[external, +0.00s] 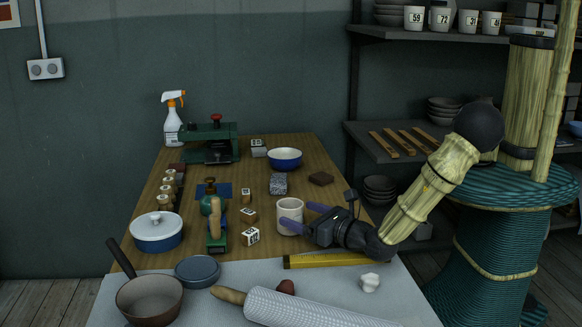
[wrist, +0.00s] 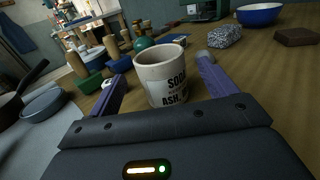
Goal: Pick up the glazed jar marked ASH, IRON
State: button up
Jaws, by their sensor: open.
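The glazed jar (external: 290,216) is a cream cup-like pot standing upright on the wooden table. In the wrist view the jar (wrist: 161,75) shows dark printed letters, with "ASH" readable and its right part cut by the curve. My gripper (external: 312,218) reaches in from the right, low over the table, with purple fingers. In the wrist view my gripper (wrist: 158,80) is open, with one finger to the left and one to the right of the jar. The jar sits between the fingers, and I see gaps on both sides. Whether a finger touches it at the back I cannot tell.
A yellow level (external: 330,260) lies just in front of my gripper. A white-and-black cube (external: 250,237), a green tool (external: 216,225), a speckled block (external: 278,184) and a blue bowl (external: 285,159) surround the jar. A rolling pin (external: 310,306) lies on the grey cloth.

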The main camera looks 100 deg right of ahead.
aim_at(285, 208)
jog(key=x, duration=0.6)
jog(key=shift+c, duration=0.4)
jog(key=c, duration=1.1)
